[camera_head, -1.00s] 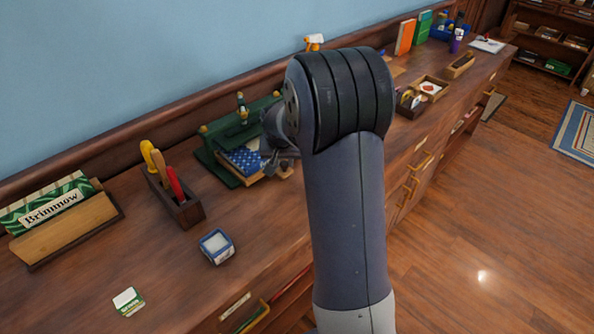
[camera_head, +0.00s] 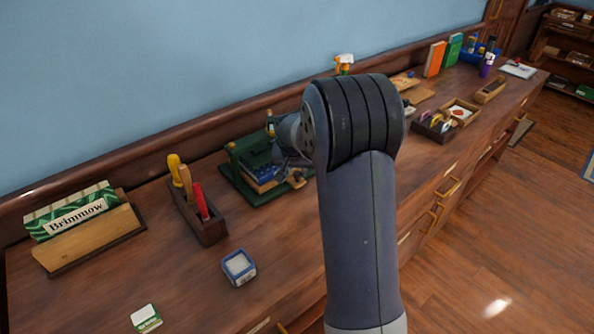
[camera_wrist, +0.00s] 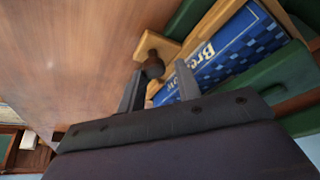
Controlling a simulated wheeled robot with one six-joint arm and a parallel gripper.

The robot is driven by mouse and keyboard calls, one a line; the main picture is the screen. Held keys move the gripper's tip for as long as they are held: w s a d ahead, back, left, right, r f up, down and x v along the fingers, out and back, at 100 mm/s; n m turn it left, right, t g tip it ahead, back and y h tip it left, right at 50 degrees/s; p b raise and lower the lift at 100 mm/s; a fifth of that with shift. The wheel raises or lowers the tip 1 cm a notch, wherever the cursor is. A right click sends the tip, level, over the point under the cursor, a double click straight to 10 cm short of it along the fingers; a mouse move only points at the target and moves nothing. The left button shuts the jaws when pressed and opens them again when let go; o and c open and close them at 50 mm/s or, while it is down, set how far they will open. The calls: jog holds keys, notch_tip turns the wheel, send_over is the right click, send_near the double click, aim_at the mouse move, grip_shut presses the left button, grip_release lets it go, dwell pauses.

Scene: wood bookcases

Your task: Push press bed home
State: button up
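The green press (camera_head: 238,170) stands on the wooden counter against the wall. A blue patterned book (camera_head: 262,172) lies in it, partly under its green upper part. In the wrist view the book (camera_wrist: 225,45) lies on the pale wooden bed (camera_wrist: 205,25), which has a dark round knob (camera_wrist: 153,66) at its front end. My gripper (camera_wrist: 160,80) is open at this front end, one finger close by the knob and the other near the book's edge. I cannot tell if either finger touches. In the head view my arm hides part of the press front.
A tool box (camera_head: 205,228) with a yellow and a red handle, a blue-edged small box (camera_head: 239,267) and the Brimmow holder (camera_head: 90,238) stand left of the press. Counter in front of the press is partly clear.

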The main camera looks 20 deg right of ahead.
jog(key=shift+o, duration=1.1)
jog(key=shift+s, duration=0.1)
jog(key=v, duration=1)
jog(key=shift+r, duration=0.35)
jog(key=shift+a, duration=0.1)
